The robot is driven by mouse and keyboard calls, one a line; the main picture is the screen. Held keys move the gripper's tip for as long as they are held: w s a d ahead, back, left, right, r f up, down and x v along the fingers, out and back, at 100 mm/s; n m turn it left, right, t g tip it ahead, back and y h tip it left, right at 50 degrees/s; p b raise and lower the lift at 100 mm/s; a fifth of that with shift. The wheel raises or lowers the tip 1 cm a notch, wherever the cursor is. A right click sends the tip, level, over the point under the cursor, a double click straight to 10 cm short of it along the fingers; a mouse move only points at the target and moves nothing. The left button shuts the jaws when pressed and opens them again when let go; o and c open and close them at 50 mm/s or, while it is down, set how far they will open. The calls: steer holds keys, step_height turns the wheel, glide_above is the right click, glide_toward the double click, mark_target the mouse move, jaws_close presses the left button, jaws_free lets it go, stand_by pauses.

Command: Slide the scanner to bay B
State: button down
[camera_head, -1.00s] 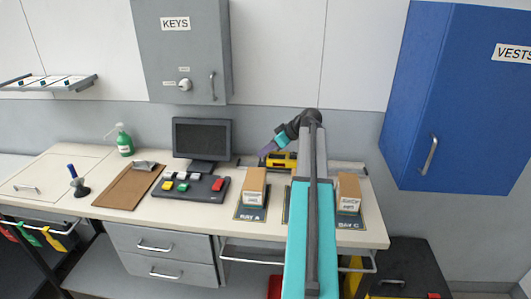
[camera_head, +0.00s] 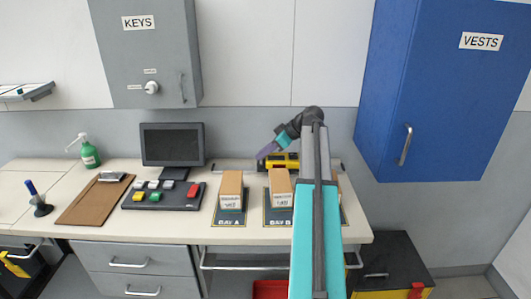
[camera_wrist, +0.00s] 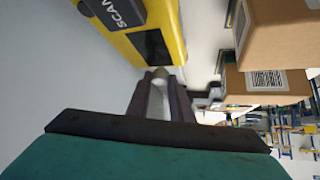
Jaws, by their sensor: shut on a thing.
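The scanner (camera_head: 285,161) is a yellow and black block on a rail (camera_head: 235,164) at the back of the counter. It stands behind the box at the bay B mat (camera_head: 279,224). In the wrist view the scanner (camera_wrist: 150,35) fills the top, with part of its dark label readable. My gripper (camera_head: 263,155) reaches the scanner's left side from the right arm link above. In the wrist view my gripper (camera_wrist: 161,85) is shut on a small pale knob at the scanner's edge. My arm hides most of bay C.
Boxes stand at bay A (camera_head: 231,188) and bay B (camera_head: 281,187); a third is mostly hidden behind my arm. A monitor (camera_head: 173,144) and button panel (camera_head: 163,194) stand to the left. A blue cabinet (camera_head: 430,90) hangs at the right.

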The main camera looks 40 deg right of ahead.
steer(key=shift+a, duration=0.1)
steer(key=c, duration=1.8)
jaws_free()
steer(key=shift+c, duration=0.2)
steer(key=shift+w+a, duration=0.1)
steer(key=shift+r, duration=0.1)
steer(key=b+v, duration=0.3)
steer(key=v, duration=1)
steer(key=shift+s+d+r, duration=0.2)
steer(key=shift+s+r, duration=0.05)
steer(key=shift+s, duration=0.05)
